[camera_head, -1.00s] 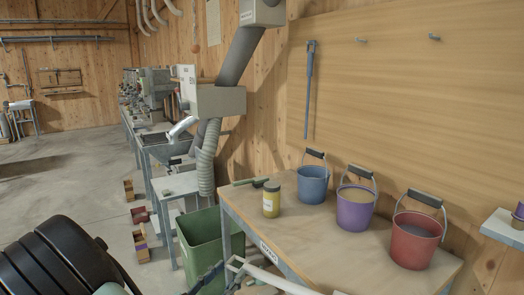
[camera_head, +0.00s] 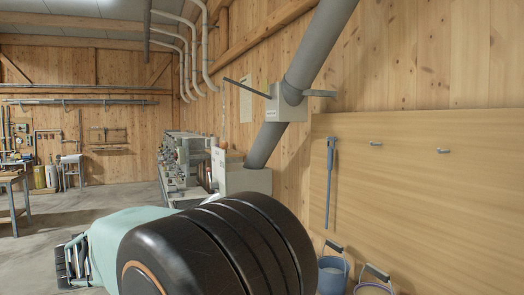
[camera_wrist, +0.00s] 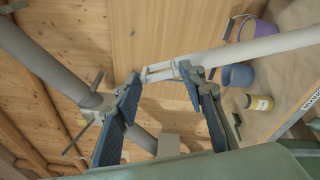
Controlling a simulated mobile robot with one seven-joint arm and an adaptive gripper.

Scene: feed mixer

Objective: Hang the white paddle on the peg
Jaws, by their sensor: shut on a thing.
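In the wrist view, my gripper (camera_wrist: 163,76) is shut on the white paddle (camera_wrist: 250,51). A pale frame-like part of it lies between the fingertips and the thick white shaft runs off to the right edge. In the head view my black and teal arm fills the lower middle, and the paddle cannot be made out there. A wooden board on the wall (camera_head: 420,210) carries a bare left peg (camera_head: 375,144) and a bare right peg (camera_head: 443,151). A blue-grey long tool (camera_head: 331,185) hangs at the board's left end.
A blue bucket (camera_head: 333,275) and a purple bucket (camera_head: 374,286) show at the bottom; in the wrist view a yellow jar (camera_wrist: 258,103) stands on the bench. A thick grey pipe (camera_head: 315,55) slants down left of the board. Open floor (camera_head: 110,205) lies at left.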

